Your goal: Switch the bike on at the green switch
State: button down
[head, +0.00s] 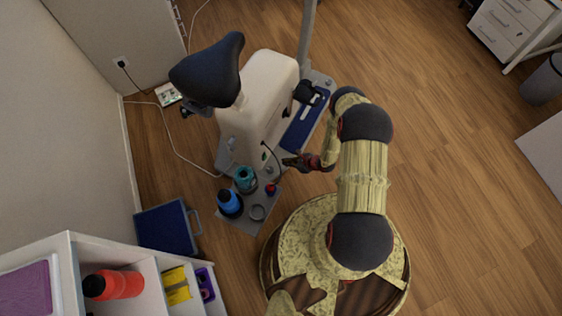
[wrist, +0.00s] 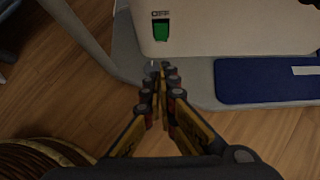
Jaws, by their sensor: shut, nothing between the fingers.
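The bike (head: 262,95) is a cream-coloured exercise bike with a dark saddle (head: 211,72). The green switch (wrist: 161,30) shows in the wrist view at the top, on the lower part of the bike's cream housing (wrist: 225,25), with a small dark label above it. In the head view it is a tiny green spot (head: 264,156) low on the housing. My gripper (wrist: 161,66) is shut and empty. Its tips lie just below the switch in the wrist view, with a visible gap. In the head view, my gripper (head: 286,161) is close to the housing.
A small grey stand (head: 238,222) holds a teal cup (head: 245,179), a blue bottle (head: 230,203) and a red object (head: 270,188). A blue case (head: 167,229) lies on the floor. A white shelf (head: 143,275) is at lower left. A cable runs to the wall socket (head: 121,62).

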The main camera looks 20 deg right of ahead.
jog(key=shift+v, duration=0.9)
jog(key=shift+s+f, duration=0.1)
jog(key=m, duration=1.2)
jog(key=f+m, duration=0.1)
jog(key=m, duration=0.5)
jog(key=shift+d+f+t+p, duration=0.1)
jog(key=shift+d+t+p, duration=0.2)
jog(key=shift+d, duration=0.05)
